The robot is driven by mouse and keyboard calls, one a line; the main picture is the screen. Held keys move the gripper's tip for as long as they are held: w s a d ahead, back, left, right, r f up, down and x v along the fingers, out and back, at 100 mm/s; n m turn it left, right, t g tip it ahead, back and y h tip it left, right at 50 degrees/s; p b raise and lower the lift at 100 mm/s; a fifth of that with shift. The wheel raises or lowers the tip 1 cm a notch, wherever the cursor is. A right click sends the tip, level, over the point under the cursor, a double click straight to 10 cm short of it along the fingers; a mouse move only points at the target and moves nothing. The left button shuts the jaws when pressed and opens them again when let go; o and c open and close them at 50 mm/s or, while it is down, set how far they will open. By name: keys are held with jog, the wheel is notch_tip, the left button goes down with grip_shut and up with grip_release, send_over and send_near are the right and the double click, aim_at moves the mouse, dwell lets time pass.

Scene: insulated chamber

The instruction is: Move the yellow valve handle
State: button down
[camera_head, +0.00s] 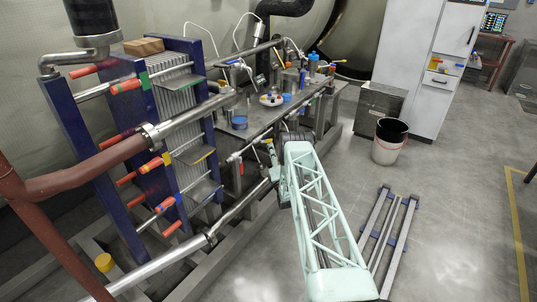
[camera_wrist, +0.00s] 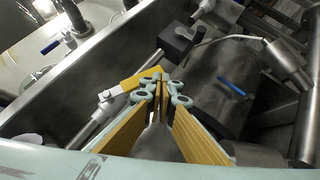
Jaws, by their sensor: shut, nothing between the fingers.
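The yellow valve handle (camera_wrist: 139,79) shows in the wrist view as a short flat lever on a silver valve body (camera_wrist: 110,98), left of the fingertips. My gripper (camera_wrist: 161,80) is shut and empty, with its fingertips meeting close to the right end of the handle. I cannot tell whether they touch it. In the head view my pale green arm reaches toward the pipework by the metal table, and the gripper and this handle cannot be made out clearly there.
A blue-framed plate stack (camera_head: 185,120) and thick pipes stand at left. A bin (camera_head: 389,142) and a metal frame (camera_head: 384,236) are on the right floor. A blue rod (camera_wrist: 231,86) shows near my gripper.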

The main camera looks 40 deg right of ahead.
jog(key=shift+w+d+r, duration=0.15)
jog(key=shift+d+r, duration=0.7)
jog(key=shift+r, duration=0.15)
jog(key=shift+f+b, duration=0.15)
jog(key=shift+b, duration=0.25)
jog(key=s+f, duration=0.7)
jog(key=f, duration=0.3)
jog(key=shift+f+b, duration=0.3)
jog(key=shift+b, duration=0.05)
jog(key=shift+s+d, duration=0.1)
jog(key=shift+d, duration=0.1)
dwell(0.4)
